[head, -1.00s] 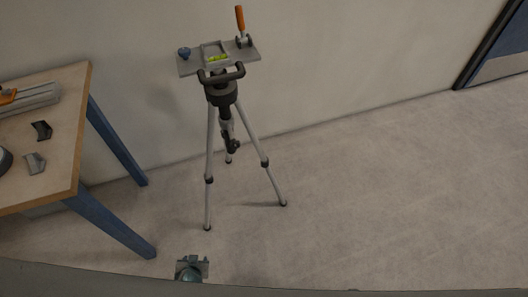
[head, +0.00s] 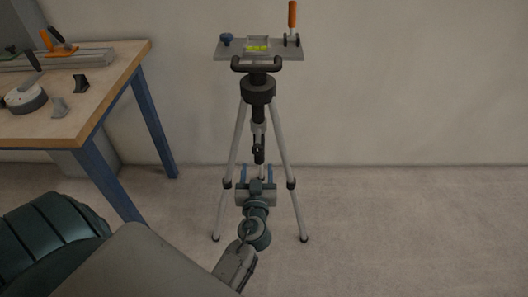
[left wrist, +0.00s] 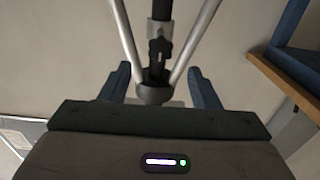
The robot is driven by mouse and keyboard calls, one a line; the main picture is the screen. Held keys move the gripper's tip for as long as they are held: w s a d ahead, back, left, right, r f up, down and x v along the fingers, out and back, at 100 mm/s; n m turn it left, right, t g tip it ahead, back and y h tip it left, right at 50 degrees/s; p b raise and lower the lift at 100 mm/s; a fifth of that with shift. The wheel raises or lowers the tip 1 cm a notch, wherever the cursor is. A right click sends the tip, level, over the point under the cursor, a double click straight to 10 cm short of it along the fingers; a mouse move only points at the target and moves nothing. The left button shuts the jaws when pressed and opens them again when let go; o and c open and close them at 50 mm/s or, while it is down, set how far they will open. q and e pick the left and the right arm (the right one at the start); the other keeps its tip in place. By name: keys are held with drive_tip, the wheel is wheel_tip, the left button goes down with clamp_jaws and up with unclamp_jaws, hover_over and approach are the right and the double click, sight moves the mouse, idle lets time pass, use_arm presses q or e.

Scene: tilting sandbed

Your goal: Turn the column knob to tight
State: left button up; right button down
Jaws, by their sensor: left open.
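The grey tripod (head: 257,90) stands on the floor near the wall. Its dark column comes down between the legs, with a grey collar (head: 258,128) and a small black knob-like part (head: 259,149) below. Its tight or loose setting cannot be read. My left gripper (head: 257,174) is open, with its blue fingers just below that part in the head view. In the left wrist view the fingers (left wrist: 161,88) show apart on either side of the dark tripod hub (left wrist: 155,95), with a black column fitting (left wrist: 158,52) beyond. Contact cannot be told. My right gripper is not in view.
The tripod's top plate (head: 290,54) carries a green bubble level (head: 257,48), a blue knob (head: 226,40) and an orange-handled clamp (head: 292,20). A wooden table (head: 100,100) with tools stands at the left. Floor to the right is clear.

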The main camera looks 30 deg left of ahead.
sight(258, 152)
use_arm(q)
drive_tip(key=p+x, duration=0.1)
drive_tip(key=x, duration=0.8)
drive_tip(key=shift+p, duration=0.3)
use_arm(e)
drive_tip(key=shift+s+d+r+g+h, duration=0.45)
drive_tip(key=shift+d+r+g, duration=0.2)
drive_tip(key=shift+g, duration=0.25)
use_arm(q)
drive_tip(key=c, duration=1)
